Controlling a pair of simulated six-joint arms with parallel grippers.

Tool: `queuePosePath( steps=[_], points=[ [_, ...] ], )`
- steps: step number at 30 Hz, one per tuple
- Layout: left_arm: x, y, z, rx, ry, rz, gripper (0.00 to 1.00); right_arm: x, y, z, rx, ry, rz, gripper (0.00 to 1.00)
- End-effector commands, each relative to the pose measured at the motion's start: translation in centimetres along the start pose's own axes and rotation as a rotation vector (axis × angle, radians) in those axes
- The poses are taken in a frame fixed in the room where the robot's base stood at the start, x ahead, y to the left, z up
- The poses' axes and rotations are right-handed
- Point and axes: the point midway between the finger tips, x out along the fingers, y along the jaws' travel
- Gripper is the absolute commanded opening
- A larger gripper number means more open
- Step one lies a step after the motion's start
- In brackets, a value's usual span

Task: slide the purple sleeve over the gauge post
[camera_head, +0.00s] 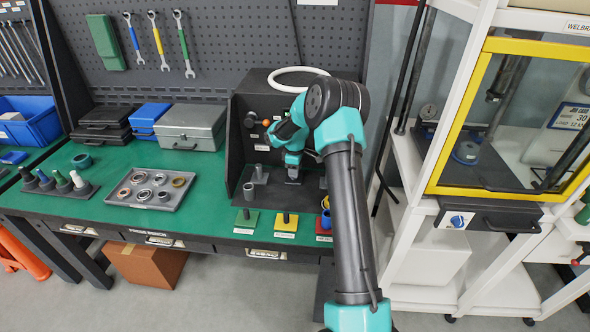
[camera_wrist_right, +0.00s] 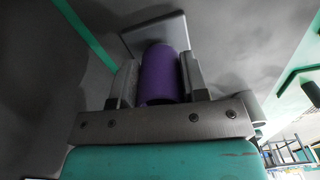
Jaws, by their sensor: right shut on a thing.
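My right gripper (camera_head: 293,175) reaches down inside the black open-fronted booth in the head view. In the right wrist view its two grey fingers (camera_wrist_right: 158,84) are shut on the purple sleeve (camera_wrist_right: 162,72), one on each side. A flat grey plate (camera_wrist_right: 150,34) lies just beyond the sleeve's far end. No post shows there, and I cannot tell whether the sleeve is around one. In the head view a grey post on a base (camera_head: 258,173) stands left of the gripper. I cannot make out the sleeve in the head view. My left gripper is not in view.
The black booth (camera_head: 240,135) walls in the gripper at the back and left. A grey cup (camera_head: 249,191) stands at its front. Coloured stands, including a yellow one (camera_head: 286,222), line the bench edge. A tray of rings (camera_head: 120,203) lies left, with green bench between.

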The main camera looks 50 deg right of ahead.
Motion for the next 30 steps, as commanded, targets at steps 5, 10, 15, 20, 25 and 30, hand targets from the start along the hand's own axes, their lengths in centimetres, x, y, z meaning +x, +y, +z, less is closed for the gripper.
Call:
queuePosePath(
  steps=[5,10,15,20,25,30],
  points=[
    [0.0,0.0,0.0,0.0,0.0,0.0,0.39,0.23,0.06,0.01,0.0,0.0,0.002,0.11],
    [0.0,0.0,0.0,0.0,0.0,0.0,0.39,0.47,0.05,0.01,0.0,0.0,0.001,0.11],
    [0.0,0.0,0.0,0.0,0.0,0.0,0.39,0.7,0.04,0.02,0.0,0.0,0.001,0.11],
    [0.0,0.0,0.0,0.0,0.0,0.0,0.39,0.77,0.04,0.02,0.0,0.0,0.001,0.11],
    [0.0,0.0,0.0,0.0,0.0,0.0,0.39,0.76,0.04,0.01,0.0,0.0,0.001,0.11],
    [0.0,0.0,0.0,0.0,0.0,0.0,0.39,0.81,0.04,0.02,0.0,0.0,0.001,0.11]
  ],
)
